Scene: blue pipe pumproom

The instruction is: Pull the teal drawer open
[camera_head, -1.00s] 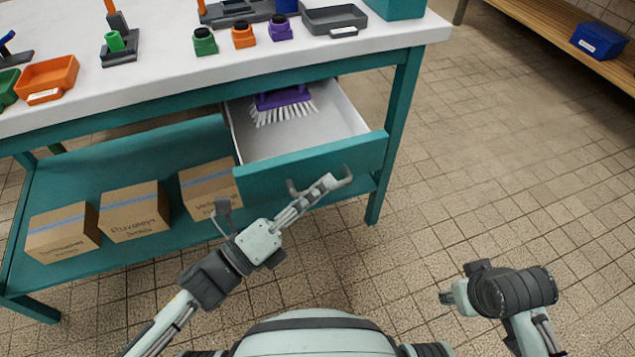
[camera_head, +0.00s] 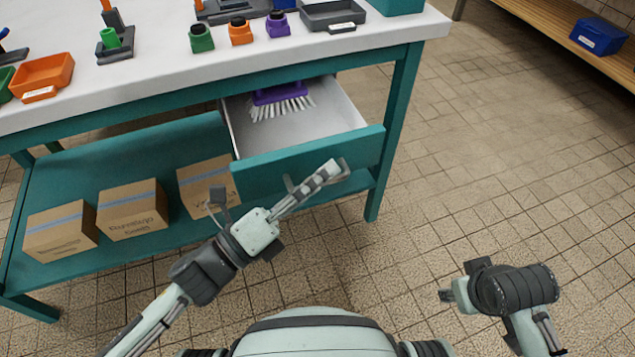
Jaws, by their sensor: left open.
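The teal drawer (camera_head: 250,178) hangs under the white-topped table and stands well open, its pale inside showing. A purple brush with white bristles (camera_head: 283,104) lies in it. A grey bar handle (camera_head: 289,184) is on the drawer's front, partly hidden by my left gripper (camera_head: 282,188). That gripper is open, its fingers spread wide, one overlapping the handle in the picture. I cannot tell whether it touches. My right gripper (camera_head: 447,296) is low at the right, away from the drawer, and its fingers are mostly hidden.
The table (camera_head: 150,88) carries an orange tray (camera_head: 42,77), a grey tray (camera_head: 333,15) and small coloured parts. Cardboard boxes (camera_head: 133,211) sit on its lower shelf. A wooden bench with a blue bin (camera_head: 598,38) is at the far right. Tiled floor is clear on the right.

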